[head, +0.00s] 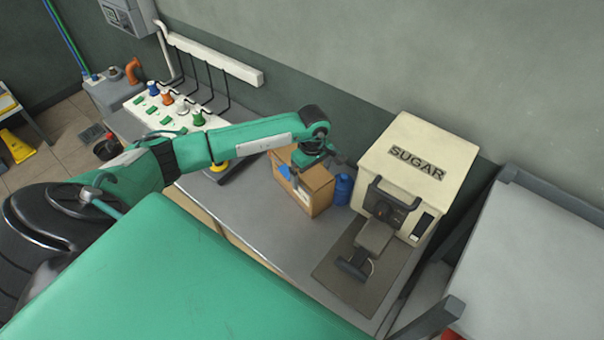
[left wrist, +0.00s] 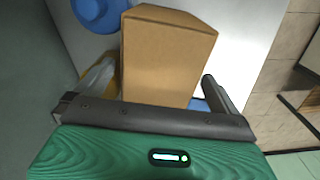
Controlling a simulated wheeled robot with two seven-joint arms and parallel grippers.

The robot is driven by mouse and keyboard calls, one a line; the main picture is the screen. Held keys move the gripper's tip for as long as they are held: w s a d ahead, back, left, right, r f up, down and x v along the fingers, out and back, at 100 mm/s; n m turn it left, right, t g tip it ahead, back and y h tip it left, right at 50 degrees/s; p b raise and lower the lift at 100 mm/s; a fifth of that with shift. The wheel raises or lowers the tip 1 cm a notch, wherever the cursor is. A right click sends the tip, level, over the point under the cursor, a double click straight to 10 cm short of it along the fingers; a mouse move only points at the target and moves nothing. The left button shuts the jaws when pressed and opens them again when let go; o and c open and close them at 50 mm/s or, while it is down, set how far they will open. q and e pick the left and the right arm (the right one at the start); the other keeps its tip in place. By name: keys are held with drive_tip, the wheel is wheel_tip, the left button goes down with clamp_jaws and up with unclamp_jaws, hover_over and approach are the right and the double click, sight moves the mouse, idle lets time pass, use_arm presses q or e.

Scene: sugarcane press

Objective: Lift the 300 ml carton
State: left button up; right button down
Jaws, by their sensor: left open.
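A brown cardboard carton (head: 318,194) stands on the grey counter beside the sugar machine. It also shows in the left wrist view (left wrist: 165,60), filling the middle of the picture. My left gripper (head: 312,172) is over the carton in the head view, its arm reaching in from the left. In the left wrist view the gripper (left wrist: 158,72) is open, with one finger on each side of the carton. I cannot tell whether the fingers touch it. The arm and hand hide part of the carton's top. My right gripper is not in view.
A blue round container (head: 343,188) stands close to the carton's right. The cream SUGAR machine (head: 405,150) with its dark handle is farther right. A white panel with colored knobs (head: 160,105) lies at the left. The grey counter (head: 255,210) is clear in front of the carton.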

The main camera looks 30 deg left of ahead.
use_arm(q)
wheel_tip(320, 180, down, 2)
drive_tip(key=shift+p, duration=0.45)
drive_tip(key=shift+f, duration=0.5)
drive_tip(key=c, duration=1)
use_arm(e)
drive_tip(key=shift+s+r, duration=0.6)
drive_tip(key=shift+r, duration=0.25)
use_arm(q)
drive_tip(key=shift+r, duration=0.15)
